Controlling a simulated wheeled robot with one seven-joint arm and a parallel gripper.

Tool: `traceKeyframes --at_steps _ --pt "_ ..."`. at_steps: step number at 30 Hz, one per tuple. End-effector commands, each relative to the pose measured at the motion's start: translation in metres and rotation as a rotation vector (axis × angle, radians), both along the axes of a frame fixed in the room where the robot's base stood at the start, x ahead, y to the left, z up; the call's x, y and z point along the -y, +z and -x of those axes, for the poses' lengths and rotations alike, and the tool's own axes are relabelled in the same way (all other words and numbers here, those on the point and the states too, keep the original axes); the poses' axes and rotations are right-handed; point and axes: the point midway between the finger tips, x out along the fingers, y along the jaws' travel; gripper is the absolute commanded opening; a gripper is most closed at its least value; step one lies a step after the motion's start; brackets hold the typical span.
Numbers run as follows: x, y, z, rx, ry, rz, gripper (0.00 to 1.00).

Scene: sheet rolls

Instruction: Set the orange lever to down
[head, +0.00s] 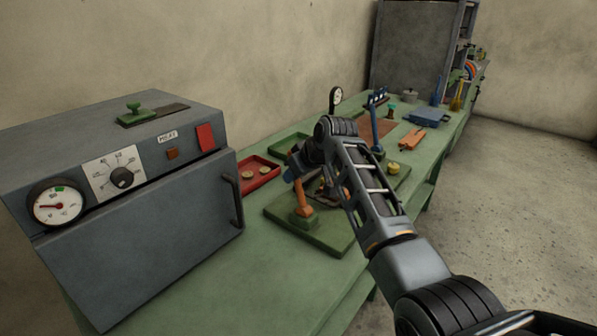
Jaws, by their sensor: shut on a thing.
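The orange lever (304,203) stands on a green block on the green base plate (330,239), in the middle of the head view. It points up, tilted slightly left toward its top. My gripper (297,177) is at the lever's upper end, shut on it. The gripper and wrist hide the lever's top, and the fingertips are small and dark here. My arm reaches in from the lower right and covers part of the plate.
A grey oven-like box (150,230) with dial and gauge stands left. A red tray (257,178) with round pieces lies behind the plate. A blue lever (374,127) and an orange tool (412,139) are farther back. The bench front (265,283) is clear.

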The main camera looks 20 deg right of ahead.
Motion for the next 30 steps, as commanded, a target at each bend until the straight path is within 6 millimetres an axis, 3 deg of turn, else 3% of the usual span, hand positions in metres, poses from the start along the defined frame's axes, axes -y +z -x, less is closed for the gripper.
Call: traceKeyframes --at_steps 13,14,20,30 --pt "-0.0010 -0.0006 -0.0013 -0.006 0.000 0.006 0.00" --pt "-0.0010 -0.0006 -0.0013 -0.006 0.000 0.006 0.26" --pt "-0.0012 -0.0006 -0.0011 -0.006 0.000 0.005 0.45" --pt "0.0000 0.0021 0.0008 -0.006 0.000 0.005 0.46"
